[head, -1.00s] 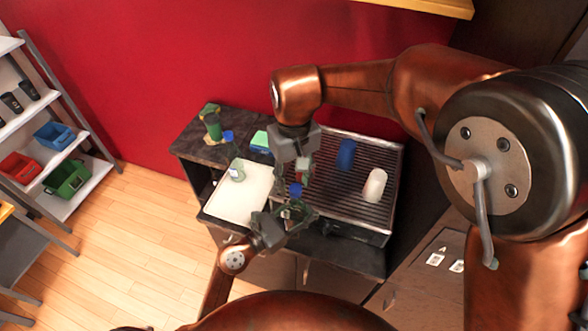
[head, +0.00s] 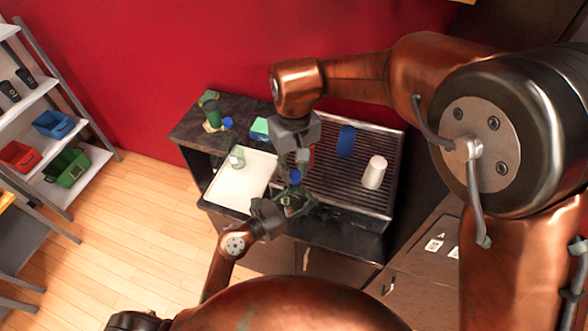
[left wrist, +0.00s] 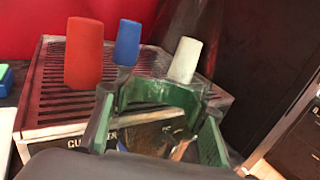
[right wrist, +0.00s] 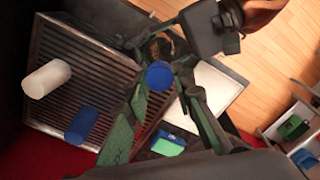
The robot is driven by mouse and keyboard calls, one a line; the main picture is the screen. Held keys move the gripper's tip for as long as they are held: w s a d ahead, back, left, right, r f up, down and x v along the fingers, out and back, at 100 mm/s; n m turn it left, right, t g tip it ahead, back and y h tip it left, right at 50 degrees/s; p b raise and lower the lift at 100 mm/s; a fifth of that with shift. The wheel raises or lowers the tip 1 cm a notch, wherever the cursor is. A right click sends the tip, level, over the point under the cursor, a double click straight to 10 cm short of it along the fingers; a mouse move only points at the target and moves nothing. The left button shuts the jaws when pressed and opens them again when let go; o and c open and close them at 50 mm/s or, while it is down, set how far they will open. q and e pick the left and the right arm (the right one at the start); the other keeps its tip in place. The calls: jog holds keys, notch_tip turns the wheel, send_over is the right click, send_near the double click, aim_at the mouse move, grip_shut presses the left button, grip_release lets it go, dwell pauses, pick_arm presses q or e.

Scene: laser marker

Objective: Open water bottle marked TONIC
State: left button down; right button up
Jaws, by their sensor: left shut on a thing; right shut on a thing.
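A bottle's blue cap (head: 295,177) shows at the front edge of the grilled machine, with its body mostly hidden by the grippers. My left gripper (head: 290,203) is shut around the bottle below the cap; its green fingers also show in the left wrist view (left wrist: 155,105), where the bottle is hard to make out. My right gripper (head: 303,160) points down from above and is shut on the blue cap, which sits between its fingertips in the right wrist view (right wrist: 160,75). No label is readable.
The grilled machine (head: 330,190) bears a blue cylinder (head: 345,141), a white cylinder (head: 374,172) and a red cylinder (left wrist: 84,52). Shelves with bins are far left.

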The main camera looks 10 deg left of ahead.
jog(key=n, duration=0.4)
jog(key=shift+s+a, duration=0.1)
jog(key=shift+a, duration=0.05)
grip_shut()
jog(key=n, duration=1.3)
jog(key=shift+r, duration=0.1)
jog(key=o, duration=1.1)
grip_release()
